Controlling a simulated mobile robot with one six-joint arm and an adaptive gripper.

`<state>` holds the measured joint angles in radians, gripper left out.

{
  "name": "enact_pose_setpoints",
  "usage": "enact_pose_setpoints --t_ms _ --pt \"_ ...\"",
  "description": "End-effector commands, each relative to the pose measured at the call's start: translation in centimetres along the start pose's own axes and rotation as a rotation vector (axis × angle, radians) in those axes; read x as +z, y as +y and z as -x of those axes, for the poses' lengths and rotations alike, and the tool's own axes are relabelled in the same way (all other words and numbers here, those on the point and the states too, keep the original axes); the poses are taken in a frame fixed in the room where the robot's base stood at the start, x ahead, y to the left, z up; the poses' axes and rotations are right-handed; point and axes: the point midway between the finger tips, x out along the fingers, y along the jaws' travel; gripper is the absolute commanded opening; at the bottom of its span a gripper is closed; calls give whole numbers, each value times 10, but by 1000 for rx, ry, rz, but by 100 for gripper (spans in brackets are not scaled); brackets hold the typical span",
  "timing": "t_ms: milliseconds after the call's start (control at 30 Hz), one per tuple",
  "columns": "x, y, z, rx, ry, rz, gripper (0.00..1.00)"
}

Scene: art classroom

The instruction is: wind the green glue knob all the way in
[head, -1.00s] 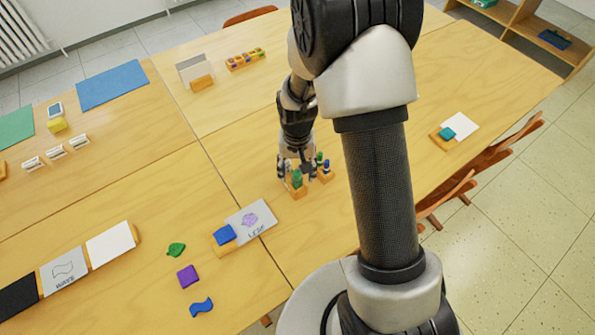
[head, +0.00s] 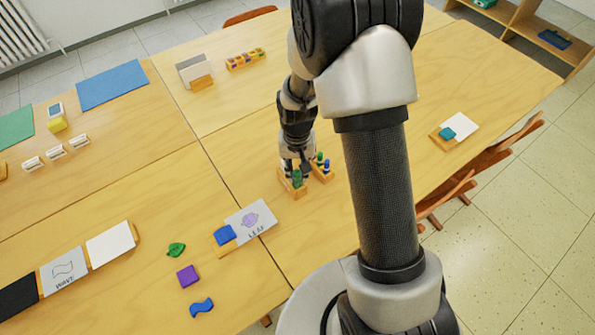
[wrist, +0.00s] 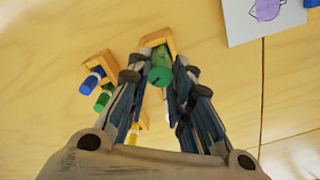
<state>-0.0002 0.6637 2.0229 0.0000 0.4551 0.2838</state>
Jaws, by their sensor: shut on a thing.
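The green glue knob (wrist: 160,74) shows in the wrist view between my two fingers, at a small wooden holder (wrist: 158,38). My gripper (wrist: 160,82) is shut on it, one finger on each side. In the head view my gripper (head: 296,170) points down over the table, at the green piece (head: 297,178) in its wooden holder (head: 299,193). The fingers partly hide the glue stick's body. A dark mark shows on the knob's face.
A second wooden holder (wrist: 98,63) stands beside it with a blue piece (wrist: 89,85) and another green piece (wrist: 103,101).

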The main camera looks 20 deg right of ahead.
Motion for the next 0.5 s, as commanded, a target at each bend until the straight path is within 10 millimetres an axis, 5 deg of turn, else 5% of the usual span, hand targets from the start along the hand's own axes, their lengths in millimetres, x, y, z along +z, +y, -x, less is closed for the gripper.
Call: enact_pose_setpoints --t_ms 500 --pt "0 0 0 0 0 706 11"
